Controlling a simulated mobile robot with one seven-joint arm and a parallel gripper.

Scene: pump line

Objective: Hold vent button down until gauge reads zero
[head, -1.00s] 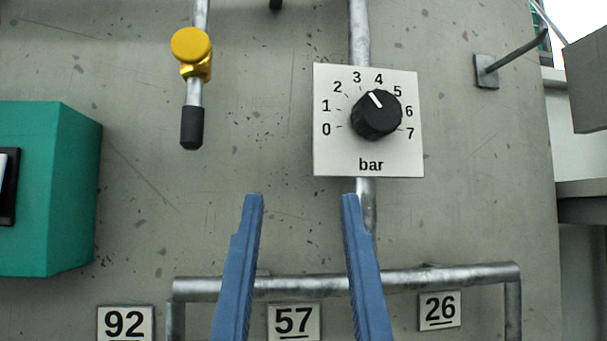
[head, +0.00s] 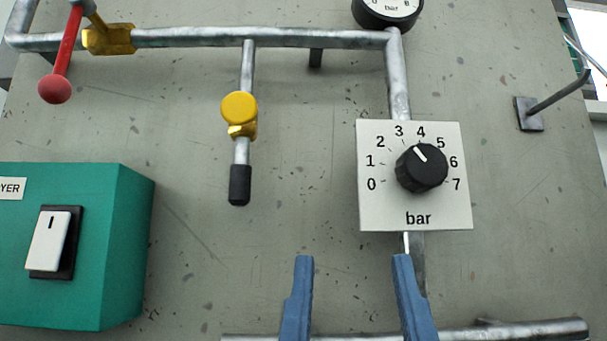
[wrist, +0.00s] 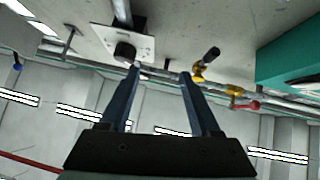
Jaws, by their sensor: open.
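The vent button is most likely the round yellow cap (head: 239,107) on a small brass fitting, on a pipe stub with a black end. It also shows small in the wrist view (wrist: 198,76). The gauge (head: 388,10) is at the top edge of the head view, cut off, so its needle cannot be read. My gripper (head: 353,258) is open and empty, with two blue fingers below and right of the yellow cap, apart from it. In the wrist view the gripper (wrist: 160,75) has nothing between its fingers.
A black knob (head: 421,167) on a white bar-scale plate (head: 380,212) is right of the cap. A red-balled lever (head: 55,88) is upper left. A green box (head: 128,250) with a white switch (head: 47,241) is lower left. A pipe rail (head: 530,330) crosses low.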

